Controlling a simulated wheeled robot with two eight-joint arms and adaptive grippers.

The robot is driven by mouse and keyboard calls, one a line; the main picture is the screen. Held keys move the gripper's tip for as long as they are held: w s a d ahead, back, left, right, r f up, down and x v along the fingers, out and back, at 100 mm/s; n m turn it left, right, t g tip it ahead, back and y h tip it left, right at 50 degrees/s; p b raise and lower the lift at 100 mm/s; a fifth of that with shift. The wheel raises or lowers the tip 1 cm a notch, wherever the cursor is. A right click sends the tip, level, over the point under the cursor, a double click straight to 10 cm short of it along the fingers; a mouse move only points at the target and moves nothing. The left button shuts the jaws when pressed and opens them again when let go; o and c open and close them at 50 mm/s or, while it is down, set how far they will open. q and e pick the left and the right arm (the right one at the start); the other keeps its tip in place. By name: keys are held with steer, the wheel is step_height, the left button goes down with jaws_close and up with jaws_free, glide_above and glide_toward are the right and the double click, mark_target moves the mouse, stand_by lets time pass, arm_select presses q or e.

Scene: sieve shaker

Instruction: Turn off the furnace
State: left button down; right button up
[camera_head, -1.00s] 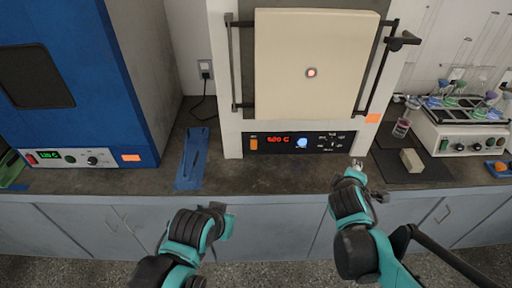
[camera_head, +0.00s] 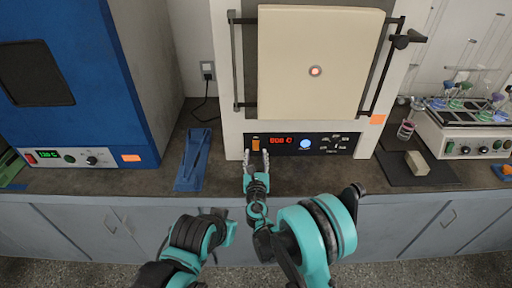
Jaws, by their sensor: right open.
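The furnace (camera_head: 230,75) is a white cabinet with a cream door (camera_head: 315,95) that is shut and has a glowing round port. Its black control panel (camera_head: 312,150) shows a lit red display (camera_head: 281,141), a round blue-white button (camera_head: 305,144) and an orange switch (camera_head: 255,144) at the left end. My right gripper (camera_head: 256,158) is open and empty, its fingertips just in front of and below the orange switch; I cannot tell whether they touch. My left arm is at the bottom; its gripper's fingers do not show clearly (camera_head: 225,228).
A blue oven (camera_head: 130,90) stands at the left, with blue tongs on a blue mat (camera_head: 184,182) beside it. At the right are a black mat (camera_head: 440,178) with a beige block (camera_head: 417,163), a small beaker (camera_head: 406,130) and a stirrer unit with flasks (camera_head: 465,140).

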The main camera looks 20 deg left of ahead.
mark_target(256, 141)
steer(key=b+x, duration=0.1)
steer(key=x, duration=0.3)
steer(key=shift+w+f, duration=0.1)
steer(key=shift+w, duration=0.15)
steer(key=shift+x, duration=0.75)
